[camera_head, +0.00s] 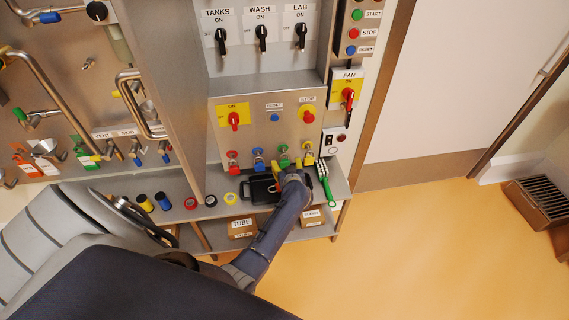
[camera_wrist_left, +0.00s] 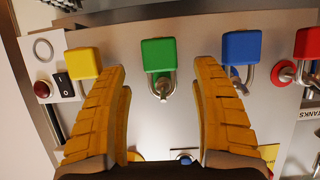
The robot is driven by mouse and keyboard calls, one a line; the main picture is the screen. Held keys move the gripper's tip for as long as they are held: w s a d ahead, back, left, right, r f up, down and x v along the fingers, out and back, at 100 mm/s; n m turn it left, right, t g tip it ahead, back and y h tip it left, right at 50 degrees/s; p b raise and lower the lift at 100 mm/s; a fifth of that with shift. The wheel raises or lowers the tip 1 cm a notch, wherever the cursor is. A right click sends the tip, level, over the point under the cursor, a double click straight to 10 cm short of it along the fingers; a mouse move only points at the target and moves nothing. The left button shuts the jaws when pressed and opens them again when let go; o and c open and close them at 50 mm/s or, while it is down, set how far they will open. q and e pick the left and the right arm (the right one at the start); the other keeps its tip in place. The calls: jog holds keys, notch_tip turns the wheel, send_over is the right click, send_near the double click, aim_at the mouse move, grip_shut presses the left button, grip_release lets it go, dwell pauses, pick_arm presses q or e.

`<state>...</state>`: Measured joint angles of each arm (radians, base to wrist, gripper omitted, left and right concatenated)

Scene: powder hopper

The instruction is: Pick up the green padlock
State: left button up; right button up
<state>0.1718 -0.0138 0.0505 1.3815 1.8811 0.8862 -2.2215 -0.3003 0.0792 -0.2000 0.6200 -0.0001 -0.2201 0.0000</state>
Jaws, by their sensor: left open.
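The green padlock (camera_head: 284,160) hangs on the steel panel between the yellow and blue padlocks. In the left wrist view the green padlock (camera_wrist_left: 159,54) shows its body and its shackle around a metal stud. My left gripper (camera_head: 285,170) is at the panel's lower edge, close to the green padlock and partly covering that area. In the left wrist view its two yellow fingers are spread wide and empty, with the green padlock in line with the gap, just past the fingertips. Contact cannot be judged. My right gripper is not in view.
A yellow padlock (camera_wrist_left: 83,62) and a blue padlock (camera_wrist_left: 241,47) hang close on either side; a red padlock (camera_wrist_left: 308,43) is further right. Below the panel, a shelf holds a black case (camera_head: 262,190), tape rolls and a green-handled brush (camera_head: 325,182).

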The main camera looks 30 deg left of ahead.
aim_at(285, 162)
pick_arm(q)
jog(key=shift+x, duration=1.9)
jog(key=shift+s, duration=0.1)
jog(key=c, duration=1.3)
